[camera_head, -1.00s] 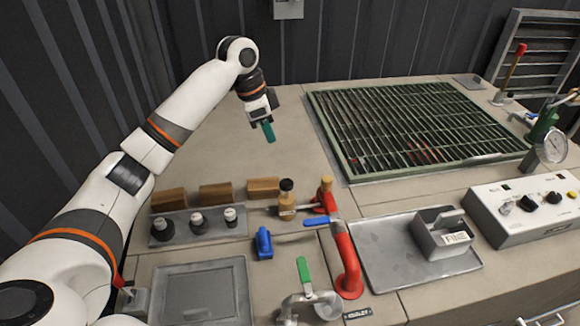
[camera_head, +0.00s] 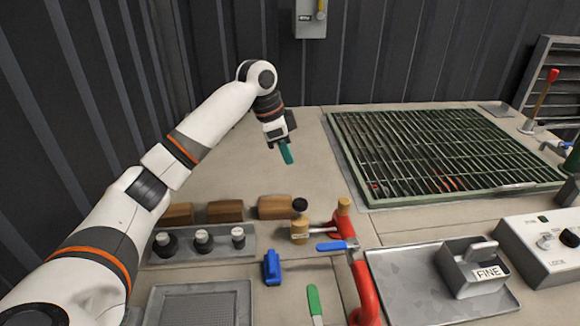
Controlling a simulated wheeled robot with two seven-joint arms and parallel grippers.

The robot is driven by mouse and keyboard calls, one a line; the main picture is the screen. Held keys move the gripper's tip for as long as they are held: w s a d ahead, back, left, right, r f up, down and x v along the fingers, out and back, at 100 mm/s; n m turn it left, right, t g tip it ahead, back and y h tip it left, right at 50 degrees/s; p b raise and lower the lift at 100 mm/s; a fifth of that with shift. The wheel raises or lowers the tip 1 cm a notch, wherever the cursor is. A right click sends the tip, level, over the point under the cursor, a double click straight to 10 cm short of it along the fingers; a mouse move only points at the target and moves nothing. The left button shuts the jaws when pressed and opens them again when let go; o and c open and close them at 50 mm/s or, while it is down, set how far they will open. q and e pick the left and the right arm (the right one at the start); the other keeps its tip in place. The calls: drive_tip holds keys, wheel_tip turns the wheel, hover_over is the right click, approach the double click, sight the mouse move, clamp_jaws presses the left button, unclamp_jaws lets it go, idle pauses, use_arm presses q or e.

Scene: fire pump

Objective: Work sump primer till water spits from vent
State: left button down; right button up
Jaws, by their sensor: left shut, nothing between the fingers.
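My left gripper (camera_head: 286,153) is shut and empty, its teal fingertips pointing down above the bare bench left of the grating. A lever with a red grip (camera_head: 545,92) stands upright at the far right, beyond the green-framed sump grating (camera_head: 445,150); it may be the primer handle, but I cannot tell. A green body (camera_head: 573,158) is cut off by the right edge. Red pipework (camera_head: 364,285) with a blue lever (camera_head: 331,246) stands at the front middle. I cannot make out which fitting is the vent, and no water spray shows. My right gripper is out of view.
Wooden blocks (camera_head: 225,211) and a tray with black knobs (camera_head: 203,240) lie at front left. A blue-handled tool (camera_head: 272,267) is beside them. A grey tray (camera_head: 400,285) holds a box marked FINE (camera_head: 470,268). A control box (camera_head: 540,235) is at right. The back-left bench is clear.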

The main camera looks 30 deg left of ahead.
use_arm(q)
drive_tip(key=p, duration=0.2)
approach(296, 202)
drive_tip(key=f, duration=0.1)
drive_tip(key=w+d+f, duration=0.1)
drive_tip(key=f, duration=0.1)
drive_tip(key=d+f, duration=0.1)
drive_tip(key=shift+w+d+f, duration=0.25)
drive_tip(key=shift+w+f, duration=0.1)
drive_tip(key=shift+w, duration=0.05)
drive_tip(key=shift+f, duration=0.65)
drive_tip(key=shift+f, duration=1.75)
drive_tip(key=shift+s, duration=0.1)
drive_tip(key=b+v, duration=0.2)
drive_tip(key=v, duration=1)
drive_tip(key=shift+r, duration=0.2)
